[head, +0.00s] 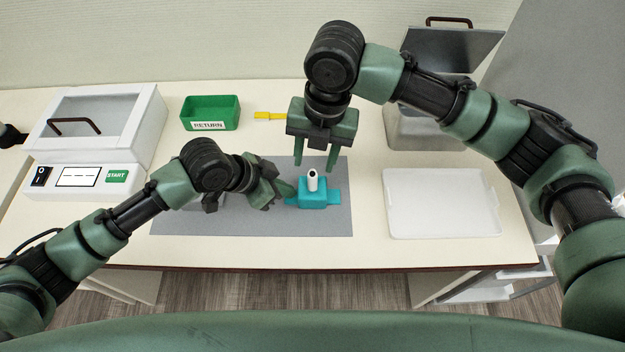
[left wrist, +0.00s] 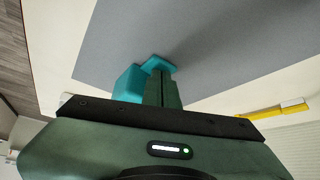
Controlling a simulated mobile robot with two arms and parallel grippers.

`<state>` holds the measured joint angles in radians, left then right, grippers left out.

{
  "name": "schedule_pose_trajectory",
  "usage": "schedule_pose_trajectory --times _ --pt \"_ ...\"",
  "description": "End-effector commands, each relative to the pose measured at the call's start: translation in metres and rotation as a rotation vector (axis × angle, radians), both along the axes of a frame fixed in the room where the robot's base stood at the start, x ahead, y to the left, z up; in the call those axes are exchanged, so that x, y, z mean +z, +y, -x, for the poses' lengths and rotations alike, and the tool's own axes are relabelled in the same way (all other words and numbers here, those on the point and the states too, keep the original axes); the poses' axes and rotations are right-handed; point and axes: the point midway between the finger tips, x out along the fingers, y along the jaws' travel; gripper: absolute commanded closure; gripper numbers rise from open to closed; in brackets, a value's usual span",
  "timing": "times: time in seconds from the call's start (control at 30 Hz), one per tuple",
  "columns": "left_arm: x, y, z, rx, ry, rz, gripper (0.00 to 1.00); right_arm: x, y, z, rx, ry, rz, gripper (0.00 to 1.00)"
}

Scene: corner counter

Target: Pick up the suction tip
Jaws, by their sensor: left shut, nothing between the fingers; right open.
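A short white tube with a dark opening (head: 312,180), which looks like the suction tip, stands upright in a teal block (head: 314,198) on the grey mat. My right gripper (head: 316,160) is open, pointing down, with its fingers above and behind the tube, one to each side. My left gripper (head: 286,190) is shut and empty at the left side of the teal block. In the left wrist view its closed fingers (left wrist: 162,90) overlap the teal block (left wrist: 130,83); I cannot tell whether they touch it. The tube does not show there.
A green RETURN bin (head: 211,113) and a yellow item (head: 270,115) lie behind the grey mat (head: 250,222). A white machine with a START button (head: 116,176) is left. A white tray (head: 441,203) is right, with an open-lidded grey box (head: 408,128) behind it.

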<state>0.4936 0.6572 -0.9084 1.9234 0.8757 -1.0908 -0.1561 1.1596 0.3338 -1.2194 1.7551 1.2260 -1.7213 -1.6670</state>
Motion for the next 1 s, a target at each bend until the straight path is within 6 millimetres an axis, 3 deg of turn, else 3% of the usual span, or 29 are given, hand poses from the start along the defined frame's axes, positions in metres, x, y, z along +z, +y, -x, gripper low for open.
schedule_pose_trajectory --times 0.03,0.17,0.43,0.67,0.7,0.87,1.0 --pt "-0.008 0.002 0.005 -0.001 0.018 -0.012 1.00 -0.003 0.000 0.000 0.000 0.001 0.000 0.55" --pt "-0.008 0.002 0.005 -0.001 0.018 -0.012 1.00 -0.012 0.000 0.001 0.000 0.003 0.000 0.55" --pt "-0.008 0.002 0.005 -0.001 0.018 -0.012 1.00 -0.051 0.002 0.002 -0.003 0.003 0.000 0.55" --pt "-0.008 0.002 0.005 -0.001 0.018 -0.012 1.00 -0.054 0.003 0.001 -0.001 0.001 -0.001 0.55" --pt "-0.008 0.002 0.005 -0.001 0.018 -0.012 1.00 -0.054 0.003 0.001 -0.001 0.001 -0.001 0.58" --pt "-0.008 0.002 0.005 -0.001 0.017 -0.012 1.00 -0.054 0.003 0.001 -0.001 0.001 -0.001 1.00" --pt "-0.008 0.002 0.005 -0.001 0.017 -0.012 1.00 -0.054 0.003 0.001 -0.001 0.001 -0.001 1.00"
